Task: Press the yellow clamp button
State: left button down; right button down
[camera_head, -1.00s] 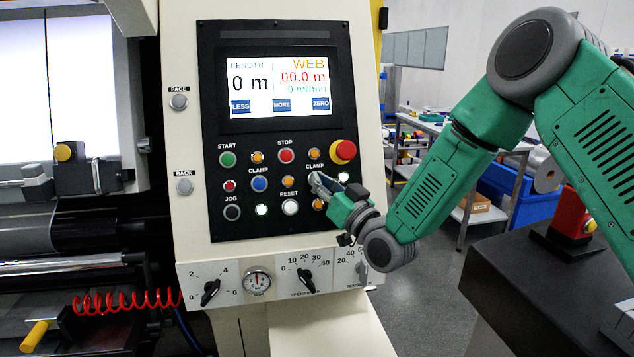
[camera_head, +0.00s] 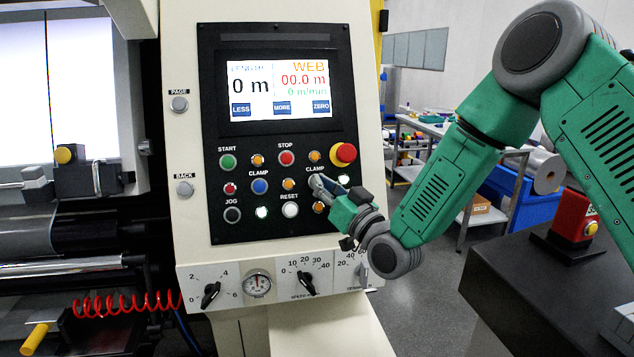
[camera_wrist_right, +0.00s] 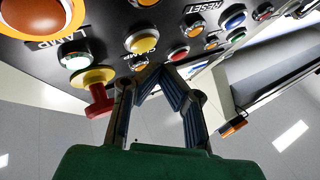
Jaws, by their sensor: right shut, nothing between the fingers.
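The black control panel (camera_head: 222,135) stands upright with several buttons, including amber ones. My right gripper (camera_head: 316,181) is shut and empty, its tips over the panel just below the right CLAMP label. The tips hide the button under that label, so I cannot see the yellow clamp button in the head view. In the right wrist view the shut fingers (camera_wrist_right: 160,72) point at the panel. I cannot tell whether the tips touch a button. My left gripper is out of view.
The red emergency stop (camera_head: 343,152) sits just above and right of my fingers. An amber button (camera_head: 288,184) is left of them and another (camera_head: 319,207) below. Selector knobs (camera_head: 306,283) line the lower ledge. A dark bench (camera_head: 530,290) stands at the right.

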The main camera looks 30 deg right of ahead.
jog(key=s, duration=0.1)
jog(key=s+r, duration=0.1)
jog(key=s, duration=0.1)
jog(key=s+a+r+p, duration=0.1)
jog(key=shift+s, duration=0.25)
jog(key=shift+f, duration=0.1)
jog(key=s+a+f+g+b, duration=0.1)
jog(key=s+f+g+b, duration=0.2)
jog(key=f, duration=0.8)
jog(key=s+a+f+g+h+b, duration=0.1)
jog(key=s+f+g, duration=0.3)
jog(key=f, duration=0.7)
jog(key=s+a+f+g+b, duration=0.2)
jog(key=s+f+g, duration=0.15)
jog(key=f, duration=0.65)
jog(key=s+d+f+g+h+b, duration=0.1)
jog(key=s+f+g+b, duration=0.1)
jog(key=s+f+g, duration=0.3)
jog(key=s+d+f+g+h+b, duration=0.2)
jog(key=s+f, duration=1.2)
jog(key=s, duration=0.7)
jog(key=g+b, duration=0.1)
jog(key=g, duration=0.1)
jog(key=shift+s+f+n+g, duration=0.15)
jog(key=shift+s+n+g, duration=0.05)
jog(key=shift+n+g, duration=0.15)
jog(key=shift+w, duration=0.15)
